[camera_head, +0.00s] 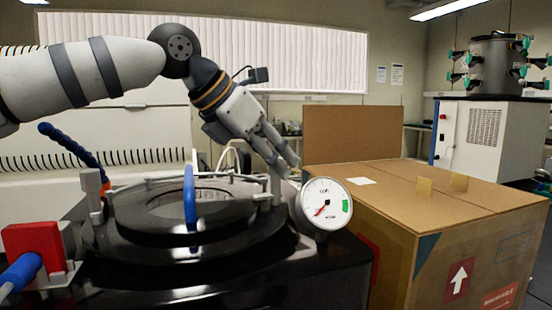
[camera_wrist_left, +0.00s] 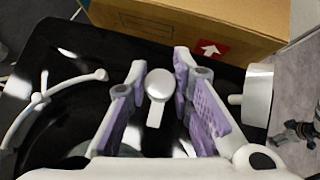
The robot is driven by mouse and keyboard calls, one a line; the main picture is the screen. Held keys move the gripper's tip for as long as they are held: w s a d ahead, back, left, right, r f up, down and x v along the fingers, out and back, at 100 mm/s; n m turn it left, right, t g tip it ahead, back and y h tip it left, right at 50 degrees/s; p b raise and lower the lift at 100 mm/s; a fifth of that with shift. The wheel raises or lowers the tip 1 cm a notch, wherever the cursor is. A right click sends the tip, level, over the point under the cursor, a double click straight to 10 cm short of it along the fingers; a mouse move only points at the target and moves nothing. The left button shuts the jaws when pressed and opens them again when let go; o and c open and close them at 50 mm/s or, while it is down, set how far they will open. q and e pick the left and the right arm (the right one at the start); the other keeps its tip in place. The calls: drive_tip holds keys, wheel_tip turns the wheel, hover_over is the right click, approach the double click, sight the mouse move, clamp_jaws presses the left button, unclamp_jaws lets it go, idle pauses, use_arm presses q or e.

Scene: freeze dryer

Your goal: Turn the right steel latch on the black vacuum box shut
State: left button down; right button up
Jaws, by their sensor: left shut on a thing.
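The black vacuum box (camera_head: 250,272) stands in front of me with its round lid on and a blue handle (camera_head: 189,195) across the lid. The right steel latch (camera_head: 276,187) stands at the lid's right edge, beside the gauge. In the left wrist view the latch (camera_wrist_left: 157,86) shows a rounded head and a short stem between the fingers. My left gripper (camera_head: 282,158) comes down from above and is shut on this latch; its purple pads (camera_wrist_left: 159,105) stand on both sides of it. The left steel latch (camera_head: 93,188) is upright at the lid's left edge. My right gripper is not in view.
A dial gauge (camera_head: 325,204) is close right of the latch and also shows in the left wrist view (camera_wrist_left: 257,95). A cardboard box (camera_head: 400,225) stands to the right. A red valve handle (camera_head: 34,243) is at the left front. Above the lid is open room.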

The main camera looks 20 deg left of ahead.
use_arm(q)
drive_tip(key=shift+m+g+h+b, duration=0.3)
drive_tip(key=shift+m+g+h, duration=0.6)
drive_tip(key=shift+m, duration=1)
drive_tip(key=c, duration=1.4)
unclamp_jaws()
drive_tip(key=v, duration=1.2)
